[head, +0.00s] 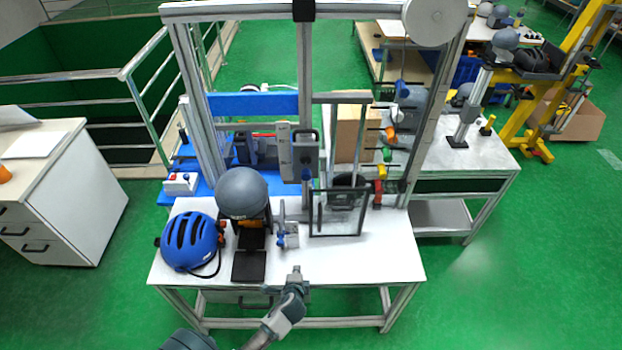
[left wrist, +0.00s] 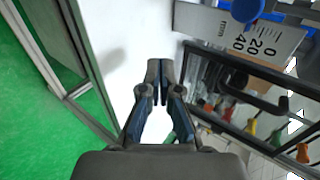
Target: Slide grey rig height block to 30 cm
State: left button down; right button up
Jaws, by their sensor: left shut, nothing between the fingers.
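The grey height block (head: 304,158) sits on the upright rail (head: 304,80) of the drop tower, with a handle on its front and a blue knob (head: 307,174) below it. A pale scale plate (head: 283,148) stands just left of it; its marks are too small to read. My left gripper (head: 295,275) is low over the front edge of the white table, well below the block and apart from it. In the left wrist view its fingers (left wrist: 160,72) are shut and empty. My right gripper is not in view.
A grey head form (head: 242,193), blue helmet (head: 190,242) and small grey fixture (head: 284,228) stand left on the table (head: 385,262). A black-framed clear guard (head: 338,215) stands right. The left wrist view shows a millimetre scale plate (left wrist: 222,28) with a blue knob (left wrist: 246,9).

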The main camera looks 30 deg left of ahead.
pick_arm(q)
jog(key=w+a+r+m+t+y, duration=0.2)
jog(key=w+a+r+m+t, duration=0.15)
jog(key=w+r+m, duration=0.55)
jog(key=m+t+y+b, duration=0.1)
jog(key=m+t, duration=0.3)
jog(key=t, duration=0.2)
send_near(310, 171)
notch_tip(310, 171, up, 4)
jog(key=s+d, duration=0.2)
jog(key=s, duration=0.1)
jog(key=shift+g, duration=0.35)
jog(key=x, duration=0.8)
jog(key=shift+r, duration=0.2)
jog(key=shift+x, duration=0.8)
jog(key=shift+r, duration=0.1)
